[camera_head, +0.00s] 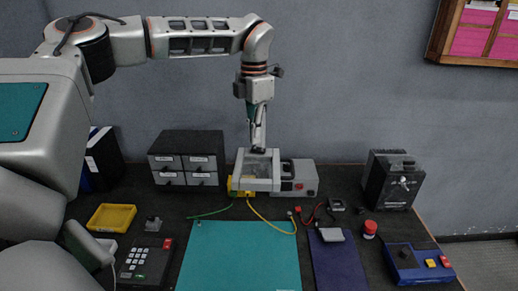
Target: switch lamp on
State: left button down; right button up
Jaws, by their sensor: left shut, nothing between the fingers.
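My left gripper (257,146) points straight down with its fingers shut and empty. It is over or just behind a grey bench unit (258,184) with an open-looking, tray-like top; I cannot tell whether the fingertips touch it. A grey box (306,177) with a dark switch-like part and a red button (299,187) joins the unit on its right. No lamp can be named for certain; a small red-topped cylinder (370,227) stands at the right. My right gripper is not in view.
A dark drawer cabinet (187,160) and yellow tray (111,217) stand left. A keypad box (147,262) is at front left. A dark power unit (392,182) and blue button box (418,264) are right. Cables cross the table near the teal mat (240,260), which is mostly clear.

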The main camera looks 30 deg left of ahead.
aim_at(255, 148)
pick_arm(q)
jog(key=shift+f, duration=0.45)
jog(key=shift+s+f+b, duration=0.1)
jog(key=shift+f+b, duration=0.25)
jog(key=shift+f, duration=0.45)
dwell(0.7)
notch_tip(255, 148, up, 3)
jog(key=p, duration=0.3)
jog(key=shift+f, duration=0.2)
jog(key=shift+r, duration=2.2)
